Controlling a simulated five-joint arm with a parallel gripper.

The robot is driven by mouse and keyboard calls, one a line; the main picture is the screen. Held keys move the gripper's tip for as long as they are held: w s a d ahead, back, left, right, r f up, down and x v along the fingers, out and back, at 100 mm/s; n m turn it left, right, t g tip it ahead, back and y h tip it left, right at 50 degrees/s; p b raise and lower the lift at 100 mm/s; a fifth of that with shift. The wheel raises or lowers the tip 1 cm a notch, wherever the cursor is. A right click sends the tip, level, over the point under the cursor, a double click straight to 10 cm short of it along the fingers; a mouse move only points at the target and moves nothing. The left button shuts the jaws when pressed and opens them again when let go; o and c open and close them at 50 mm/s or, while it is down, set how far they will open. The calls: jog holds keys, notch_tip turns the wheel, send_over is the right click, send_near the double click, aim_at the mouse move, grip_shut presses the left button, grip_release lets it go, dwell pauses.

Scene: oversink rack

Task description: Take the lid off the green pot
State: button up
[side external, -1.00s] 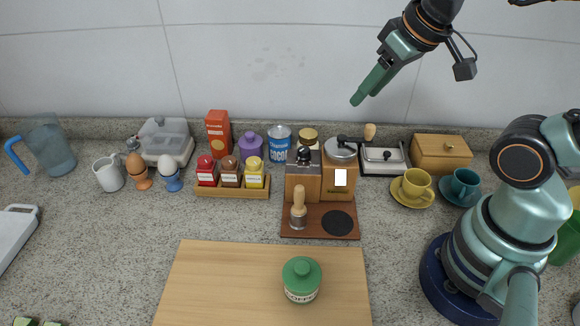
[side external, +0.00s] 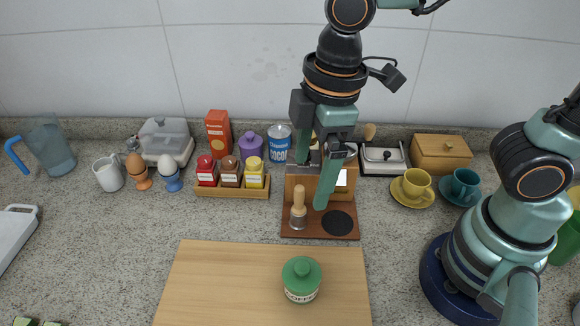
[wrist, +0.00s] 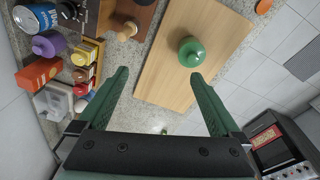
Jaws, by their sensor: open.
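The green pot (side external: 301,291) stands on the wooden board and has a white band lettered "COFFEE". Its green lid (side external: 301,270), with a round knob, sits on top. In the wrist view the green lid (wrist: 192,52) shows from above, beyond and between the fingers, and hides most of the pot. My gripper (side external: 310,185) is open and empty, fingers pointing down. In the side view it is in front of the wooden coffee grinder, up and behind the pot, apart from it. The fingers (wrist: 160,80) are spread wide in the wrist view.
The wooden board (side external: 210,285) is otherwise bare. Behind it stand the wooden-handled tamper (side external: 298,208) on a brown mat (side external: 318,226), a rack of spice jars (side external: 232,191), and a blue cocoa tin (side external: 279,146). Yellow (side external: 417,184) and teal (side external: 463,184) cups stand right.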

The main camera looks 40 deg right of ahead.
jog(key=s+a+f+n+g, duration=0.1)
jog(key=s+a+f+n, duration=0.1)
jog(key=s+a+n, duration=0.25)
send_over(302, 266)
jog(key=shift+h, duration=0.4)
jog(key=f, duration=0.6)
jog(key=shift+w+d+f, duration=0.15)
jog(key=shift+d+f, duration=0.05)
jog(key=shift+f, duration=0.15)
jog(key=shift+a+f, duration=0.2)
jog(key=shift+f, duration=2.45)
jog(key=c, duration=1.2)
